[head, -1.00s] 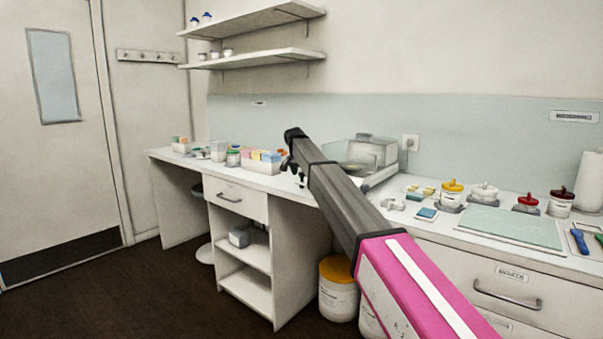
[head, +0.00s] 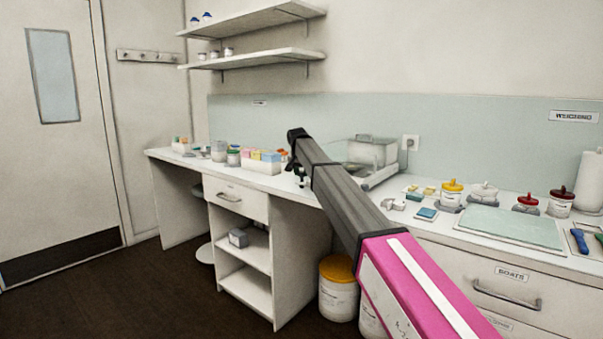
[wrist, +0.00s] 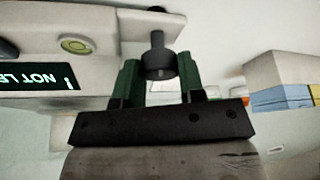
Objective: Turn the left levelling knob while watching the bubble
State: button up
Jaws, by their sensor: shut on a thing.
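The balance (head: 372,153), a pale instrument with a clear cover, stands on the bench behind my arm in the head view. In the wrist view its pale body fills the upper left. The levelling knob (wrist: 158,64), dark and round on a dark stem, sits between the green fingers of my gripper (wrist: 159,78). My gripper is shut on it. The bubble level (wrist: 77,44) is a yellow-green disc left of the knob; where its bubble sits is too small to tell. A dark display (wrist: 38,77) shows upside-down text beginning "NOT LE". In the head view my arm hides the knob.
A box of coloured packets (head: 262,163) stands left of the balance; coloured packets also show at the wrist view's right edge (wrist: 285,97). Right of my arm are lidded jars (head: 452,192), a pale green mat (head: 510,227) and a small blue item (head: 426,214).

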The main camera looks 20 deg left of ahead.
jog(key=n+y, duration=0.1)
jog(key=n, duration=0.3)
jog(key=shift+d+y, duration=0.15)
jog(key=shift+y, duration=0.25)
jog(key=n+g+y, duration=0.1)
jog(key=n, duration=0.3)
jog(key=shift+w+n, duration=0.1)
jog(key=shift+n, duration=0.2)
jog(key=o, duration=0.9)
jog(key=shift+r, duration=0.1)
jog(key=v, duration=1)
jog(key=shift+d+r, duration=0.25)
jog(key=shift+r, duration=0.05)
